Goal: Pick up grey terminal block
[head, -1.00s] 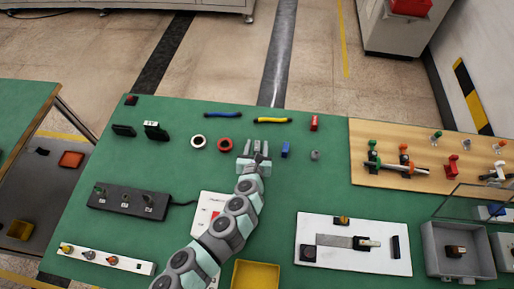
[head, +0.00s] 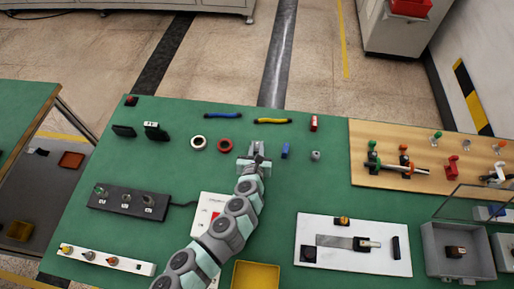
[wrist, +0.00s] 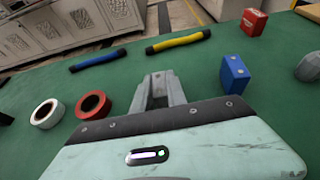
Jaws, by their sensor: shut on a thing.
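My gripper (head: 257,150) is low over the green bench, between the red tape roll and the blue block. In the wrist view its two grey fingers (wrist: 160,88) are close together, shut on the grey terminal block (wrist: 158,94). Only a little of the block shows between the fingers; its similar grey colour makes its edges hard to tell. I cannot tell whether it is clear of the bench top.
A blue block (head: 285,151) stands close on the right, with a small grey piece (head: 315,155) beyond. Red (head: 224,145) and white (head: 198,142) tape rolls lie left. Blue (head: 223,115) and yellow (head: 272,121) cable pieces lie behind. A yellow bin (head: 256,275) is at the front.

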